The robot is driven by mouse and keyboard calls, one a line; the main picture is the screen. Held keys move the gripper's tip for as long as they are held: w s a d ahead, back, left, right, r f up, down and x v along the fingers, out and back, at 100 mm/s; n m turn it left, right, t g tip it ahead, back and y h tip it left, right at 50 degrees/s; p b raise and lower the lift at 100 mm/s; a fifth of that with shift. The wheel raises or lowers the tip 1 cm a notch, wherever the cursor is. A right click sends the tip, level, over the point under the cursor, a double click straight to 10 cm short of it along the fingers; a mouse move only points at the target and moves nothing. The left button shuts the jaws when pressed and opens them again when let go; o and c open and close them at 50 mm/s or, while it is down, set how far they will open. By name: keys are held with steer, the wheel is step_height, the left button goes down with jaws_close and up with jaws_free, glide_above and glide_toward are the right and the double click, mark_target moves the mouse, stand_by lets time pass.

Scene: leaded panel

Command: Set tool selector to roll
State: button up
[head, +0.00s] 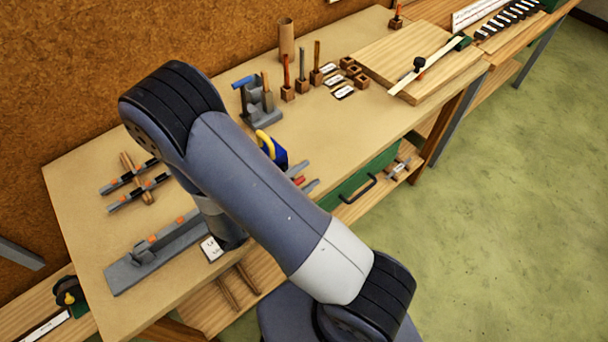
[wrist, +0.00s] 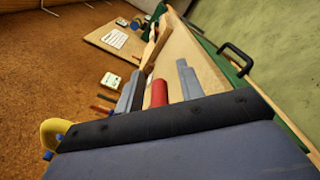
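My gripper (wrist: 158,88) is over the bench near its front edge, above the green drawer. Its two grey fingers stand apart, and a red cylinder (wrist: 158,92) shows between them with a gap on each side; I cannot tell what it belongs to. The red also shows small between the fingertips in the head view (head: 299,180). No part is clearly readable as the tool selector or its roll mark. A grey device with a blue handle (head: 247,82) stands on the bench behind my arm. A yellow and blue item (head: 277,152) is partly hidden by my arm.
Upright tools in wooden blocks (head: 302,84) and small white label cards (head: 345,92) stand at the back. A wooden board (head: 400,50) lies to the right. Racks (head: 135,185) and a long grey fixture (head: 150,258) lie left. A black drawer handle (head: 358,190) juts from the front.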

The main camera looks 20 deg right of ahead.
steer(key=shift+c, duration=0.6)
jaws_close()
steer(key=shift+r+n, duration=0.15)
steer(key=shift+n, duration=0.15)
steer(key=shift+w+r+n+p, duration=0.1)
steer(key=shift+r+n+p, duration=0.55)
steer(key=shift+n, duration=0.35)
steer(key=shift+w+a+r+n+p, duration=0.15)
steer(key=shift+w+r+n+p, duration=0.45)
steer(key=shift+n, duration=0.75)
steer(key=shift+w+a+r+n+p, duration=0.15)
steer(key=shift+w+r+n+p, duration=0.15)
steer(key=shift+n+p, duration=0.8)
steer(key=shift+w+a+r+n+p, duration=0.15)
steer(key=shift+w+r+n+p, duration=0.35)
steer(key=shift+n, duration=1.15)
steer(key=shift+s, duration=0.1)
